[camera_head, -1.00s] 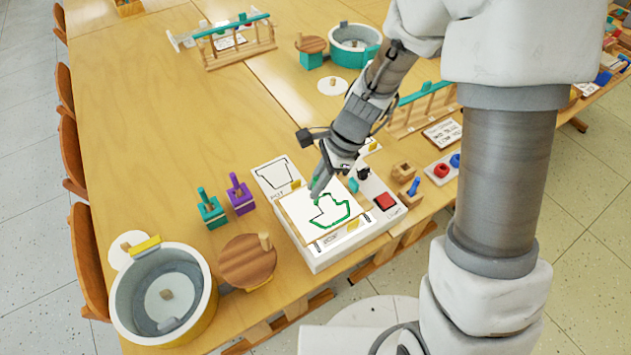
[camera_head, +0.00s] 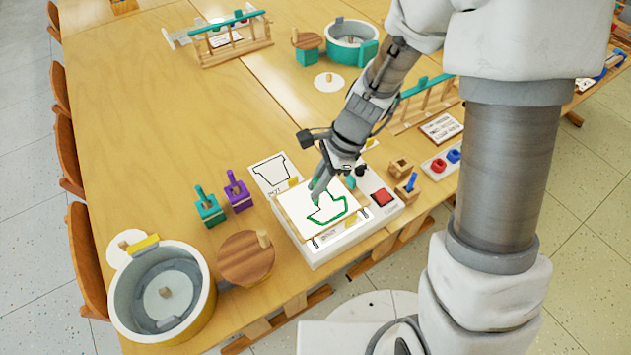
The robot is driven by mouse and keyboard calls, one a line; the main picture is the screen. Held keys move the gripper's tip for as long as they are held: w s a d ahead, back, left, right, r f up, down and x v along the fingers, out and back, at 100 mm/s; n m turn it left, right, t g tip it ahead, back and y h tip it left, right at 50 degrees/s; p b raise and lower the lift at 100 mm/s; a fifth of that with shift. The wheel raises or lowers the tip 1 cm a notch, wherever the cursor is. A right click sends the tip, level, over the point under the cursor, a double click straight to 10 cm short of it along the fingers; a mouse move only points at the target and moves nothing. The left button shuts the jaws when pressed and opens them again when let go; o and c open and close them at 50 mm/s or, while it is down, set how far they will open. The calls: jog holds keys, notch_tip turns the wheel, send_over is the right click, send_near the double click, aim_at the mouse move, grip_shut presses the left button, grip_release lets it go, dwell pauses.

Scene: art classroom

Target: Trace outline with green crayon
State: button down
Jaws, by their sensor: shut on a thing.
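My gripper (camera_head: 321,183) is low over the white drawing sheet (camera_head: 293,206) and shut on a slim green crayon (camera_head: 316,196). The crayon points down, its tip at or very near the upper left of the outline; contact cannot be told for sure. The boat-like outline (camera_head: 326,221) has thick green along its right side and bottom. A thinner dark line shows at its left. The sheet lies on a white box (camera_head: 320,258) at the table's front edge. My gripper's fingers hide part of the sheet's top.
A card with a pot outline (camera_head: 270,172) lies behind the sheet. A red button (camera_head: 382,197) is to the right. Teal (camera_head: 208,208) and purple (camera_head: 238,193) blocks, a round wooden lid (camera_head: 245,262) and a grey-lined tub (camera_head: 160,294) stand left. The table's left middle is clear.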

jog(key=shift+s+d, duration=0.1)
dwell(0.3)
jog(key=shift+s+d, duration=0.1)
jog(key=shift+s, duration=0.15)
jog(key=shift+s+d, duration=0.2)
jog(key=shift+s, duration=0.1)
jog(key=shift+s, duration=0.2)
dwell(0.6)
jog(key=shift+s+a+p, duration=0.3)
jog(key=shift+s+a, duration=0.3)
jog(key=shift+a, duration=0.3)
dwell(1.4)
notch_tip(320, 180, up, 4)
jog(key=p, duration=0.4)
jog(key=shift+w, duration=0.1)
dwell(0.6)
